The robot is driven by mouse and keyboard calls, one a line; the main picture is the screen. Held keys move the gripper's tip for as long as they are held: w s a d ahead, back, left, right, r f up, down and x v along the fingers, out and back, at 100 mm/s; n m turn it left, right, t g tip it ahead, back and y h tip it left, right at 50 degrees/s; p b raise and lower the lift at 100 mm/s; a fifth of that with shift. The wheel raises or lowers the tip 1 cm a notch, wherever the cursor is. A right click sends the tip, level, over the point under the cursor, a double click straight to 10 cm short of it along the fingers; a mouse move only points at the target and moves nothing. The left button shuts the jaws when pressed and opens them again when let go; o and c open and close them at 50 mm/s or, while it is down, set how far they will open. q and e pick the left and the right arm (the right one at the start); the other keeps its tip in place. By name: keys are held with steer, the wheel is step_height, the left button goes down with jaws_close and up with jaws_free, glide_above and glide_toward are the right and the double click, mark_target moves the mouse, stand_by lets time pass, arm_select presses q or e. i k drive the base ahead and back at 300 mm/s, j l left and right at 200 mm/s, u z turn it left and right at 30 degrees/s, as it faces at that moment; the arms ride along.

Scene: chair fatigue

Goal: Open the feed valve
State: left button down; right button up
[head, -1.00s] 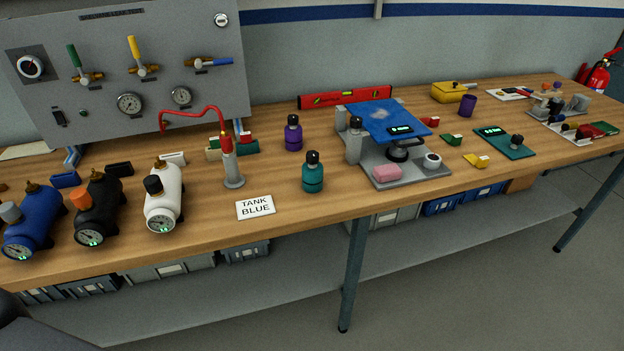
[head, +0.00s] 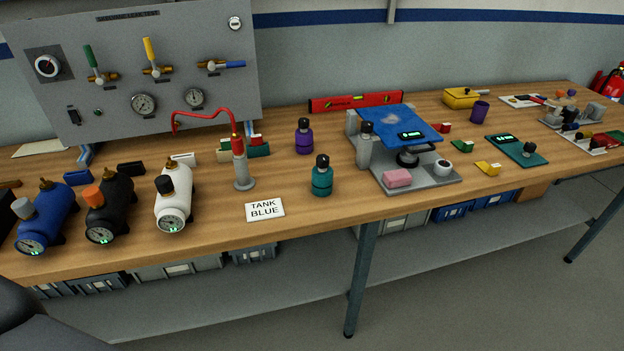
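A grey panel (head: 180,35) stands at the back left of the bench. It carries three brass valves. The green-handled valve (head: 91,58) and the yellow-handled valve (head: 150,50) have their handles pointing up. The blue-handled valve (head: 235,64) has its handle lying level to the right. I cannot read which one is the feed valve. Two round gauges sit below the valves, a left gauge (head: 143,104) and a right gauge (head: 194,97). Neither of my grippers is in view; a dark part of mine shows at the lower left corner.
Blue, black and white tanks (head: 174,203) lie in front of the panel. Bare wood (head: 215,240) shows along the front edge.

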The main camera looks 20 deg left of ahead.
mark_target(100, 79)
steer(key=u, duration=1.65)
steer(key=i+j, duration=0.15)
steer(key=j, duration=0.45)
steer(key=i+j+z, duration=0.15)
steer(key=j, duration=0.45)
steer(key=i+j, duration=0.15)
steer(key=j, duration=0.45)
steer(key=i+j+z, duration=0.1)
steer(key=j, duration=0.55)
steer(key=i+j+z, duration=0.1)
steer(key=j, duration=0.5)
steer(key=i+j, duration=0.1)
steer(key=j, duration=0.55)
